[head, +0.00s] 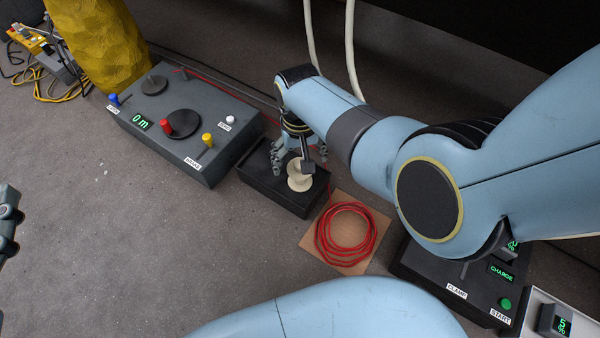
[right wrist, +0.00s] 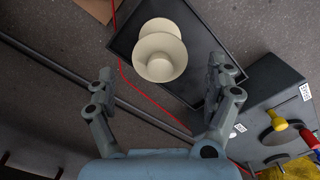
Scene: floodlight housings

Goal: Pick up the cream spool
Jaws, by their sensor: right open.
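The cream spool (head: 300,180) stands in a black tray (head: 262,187) in the middle of the head view. In the right wrist view the spool (right wrist: 160,58) shows its round flanges, with the dark tray (right wrist: 124,40) around it. My right gripper (head: 299,160) is just above and behind the spool and partly covers it in the head view. In the right wrist view the right gripper (right wrist: 165,82) is open, its fingers wide apart, and the spool is ahead of the gap, not clasped. My left gripper (head: 8,222) shows only in part at the left edge.
A grey control box (head: 190,130) with knobs and a display stands left of the tray. A coil of red cable (head: 345,234) lies on a cardboard square right of it. A charge box (head: 450,285) stands at lower right. Open floor (head: 130,240) lies at lower left.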

